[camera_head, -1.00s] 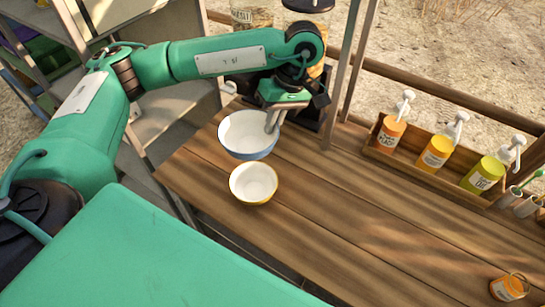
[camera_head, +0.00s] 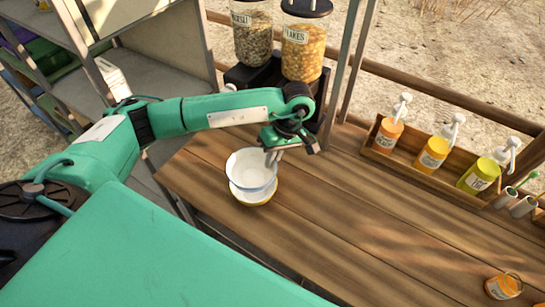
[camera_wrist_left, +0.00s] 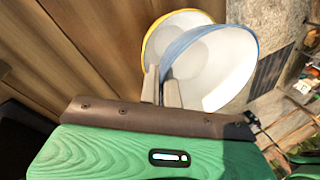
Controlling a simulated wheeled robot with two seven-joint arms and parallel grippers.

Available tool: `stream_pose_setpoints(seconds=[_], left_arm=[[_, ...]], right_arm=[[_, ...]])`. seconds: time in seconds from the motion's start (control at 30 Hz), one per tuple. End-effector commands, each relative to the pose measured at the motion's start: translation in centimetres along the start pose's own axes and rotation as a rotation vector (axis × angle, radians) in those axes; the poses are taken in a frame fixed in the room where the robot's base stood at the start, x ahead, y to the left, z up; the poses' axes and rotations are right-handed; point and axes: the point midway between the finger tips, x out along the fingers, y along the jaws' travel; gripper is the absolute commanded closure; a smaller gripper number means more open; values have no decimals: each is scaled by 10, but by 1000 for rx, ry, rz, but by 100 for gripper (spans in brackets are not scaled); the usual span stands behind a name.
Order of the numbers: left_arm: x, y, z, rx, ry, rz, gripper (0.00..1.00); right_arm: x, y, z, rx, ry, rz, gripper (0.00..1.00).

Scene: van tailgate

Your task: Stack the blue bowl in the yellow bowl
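The blue bowl (camera_head: 250,168), white inside with a blue outside, is over the yellow bowl (camera_head: 258,203) in the head view and hides most of it. The yellow bowl stands on the wooden counter. My left gripper (camera_head: 272,157) is shut on the right-hand rim of the blue bowl. In the left wrist view the fingers (camera_wrist_left: 161,86) pinch the rim of the blue bowl (camera_wrist_left: 215,70), and the yellow bowl (camera_wrist_left: 152,42) shows behind it, offset to the left. I cannot tell whether the bowls touch. My right gripper is not in view.
A wooden rack (camera_head: 410,161) with several pump bottles stands along the counter's far edge. Two cereal dispensers (camera_head: 303,50) stand at the back. A small orange jar (camera_head: 504,286) is at the lower right. The middle of the counter (camera_head: 370,225) is clear.

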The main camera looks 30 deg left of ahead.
Motion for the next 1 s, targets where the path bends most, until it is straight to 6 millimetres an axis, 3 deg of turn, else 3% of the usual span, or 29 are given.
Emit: stream_pose_setpoints(seconds=[0.93, 1.0], left_arm=[[15, 5, 0, 0, 1, 1, 100], [16, 5, 0, 0, 1, 1, 82]], right_arm=[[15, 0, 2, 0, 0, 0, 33], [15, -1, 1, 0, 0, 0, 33]])
